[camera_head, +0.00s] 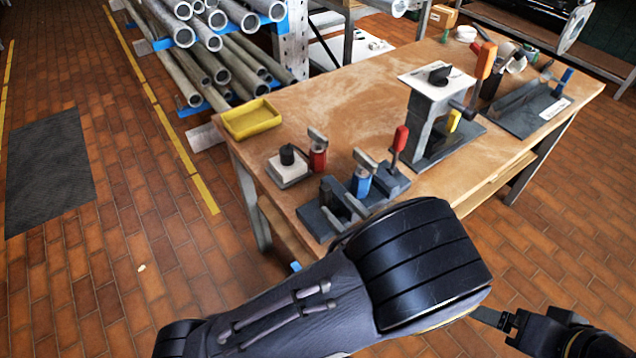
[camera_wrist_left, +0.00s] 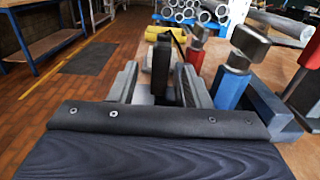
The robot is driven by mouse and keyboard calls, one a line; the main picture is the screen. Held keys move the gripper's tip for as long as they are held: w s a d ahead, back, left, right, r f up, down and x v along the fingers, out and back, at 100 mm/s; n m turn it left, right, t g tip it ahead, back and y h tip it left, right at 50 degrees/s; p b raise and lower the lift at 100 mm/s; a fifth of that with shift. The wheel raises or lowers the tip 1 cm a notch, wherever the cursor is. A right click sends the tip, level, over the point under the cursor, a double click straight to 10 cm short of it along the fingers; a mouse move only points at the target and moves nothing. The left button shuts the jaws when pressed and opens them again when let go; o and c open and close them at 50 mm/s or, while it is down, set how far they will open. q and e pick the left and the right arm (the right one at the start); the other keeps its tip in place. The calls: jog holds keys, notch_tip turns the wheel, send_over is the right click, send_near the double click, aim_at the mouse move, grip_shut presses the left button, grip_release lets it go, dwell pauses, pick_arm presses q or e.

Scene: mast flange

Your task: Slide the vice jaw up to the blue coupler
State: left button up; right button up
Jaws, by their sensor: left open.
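The vice jaw appears to be the dark upright block (camera_head: 326,189) on the dark base plate at the table's near edge; it also shows in the left wrist view (camera_wrist_left: 160,70). The blue coupler (camera_head: 361,184), with a grey metal top, stands just right of it and shows in the left wrist view (camera_wrist_left: 230,90). My left gripper (camera_head: 336,201) is open, its two grey fingers (camera_wrist_left: 156,75) on either side of the block; contact cannot be told. My left forearm hides part of the base plate. My right gripper (camera_head: 495,318) is partly in view at lower right, away from the table.
A red coupler (camera_head: 318,156) and a white block with a black knob (camera_head: 288,172) stand behind the vice. A red-handled lever (camera_head: 400,140) is to the right. A yellow tray (camera_head: 252,119) sits at the table's left corner. A grey clamp stand (camera_head: 430,120) stands farther right.

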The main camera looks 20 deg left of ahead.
aim_at(323, 185)
pick_arm(q)
jog(key=p+x, duration=0.1)
jog(key=x, duration=0.6)
jog(key=shift+w+a, duration=0.3)
pick_arm(e)
jog(key=shift+a+r, duration=0.1)
jog(key=shift+r, duration=0.6)
pick_arm(q)
jog(key=c, duration=0.9)
jog(key=shift+w+d+r, duration=0.1)
jog(key=shift+w+d, duration=0.1)
jog(key=shift+w, duration=0.1)
jog(key=shift+w+d, duration=0.75)
jog(key=shift+w, duration=0.15)
jog(key=shift+s+a, duration=0.15)
jog(key=o, duration=0.5)
jog(key=shift+s, duration=0.1)
jog(key=o, duration=0.4)
pick_arm(e)
jog(key=shift+w+d, duration=0.4)
jog(key=shift+w, duration=0.15)
